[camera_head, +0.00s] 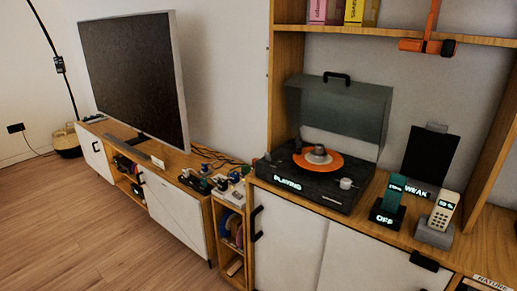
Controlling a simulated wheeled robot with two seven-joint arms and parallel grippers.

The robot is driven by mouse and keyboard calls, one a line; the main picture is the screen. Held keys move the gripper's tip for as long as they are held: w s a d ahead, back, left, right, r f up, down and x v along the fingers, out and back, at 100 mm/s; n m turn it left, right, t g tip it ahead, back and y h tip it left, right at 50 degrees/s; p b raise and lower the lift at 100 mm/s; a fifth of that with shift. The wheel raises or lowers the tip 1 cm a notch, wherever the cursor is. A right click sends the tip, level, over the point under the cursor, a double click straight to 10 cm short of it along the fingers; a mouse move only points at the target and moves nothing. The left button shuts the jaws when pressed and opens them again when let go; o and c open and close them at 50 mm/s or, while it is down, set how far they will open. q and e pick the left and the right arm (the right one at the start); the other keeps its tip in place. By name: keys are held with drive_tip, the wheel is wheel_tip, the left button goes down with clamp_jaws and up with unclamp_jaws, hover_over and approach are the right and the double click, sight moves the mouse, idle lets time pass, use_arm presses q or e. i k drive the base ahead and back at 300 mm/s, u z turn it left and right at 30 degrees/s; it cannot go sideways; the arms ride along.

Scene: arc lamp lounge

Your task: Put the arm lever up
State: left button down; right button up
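A dark turntable (317,193) sits on the wooden cabinet at centre right. Its smoky lid (338,108) stands open, with a black handle on the top edge. An orange record (338,163) lies on the platter, with a grey round piece (318,154) at its middle. The front label (288,183) reads PLAYING. A small light knob (346,183) sits at the front right of the deck. The arm lever is too small to make out, and its position cannot be told. Neither of my grippers shows in this view.
Right of the turntable stand a teal device (391,192) labelled OFF, a dark panel (430,153) labelled WEAK and a cordless phone (442,211). A shelf (400,36) with an orange headphone-like item (428,46) hangs above. A television (135,80) stands left. The floor (90,240) is clear.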

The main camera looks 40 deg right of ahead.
sight(267, 157)
drive_tip(key=z, duration=0.85)
drive_tip(key=i, duration=1.1)
drive_tip(key=z, duration=0.9)
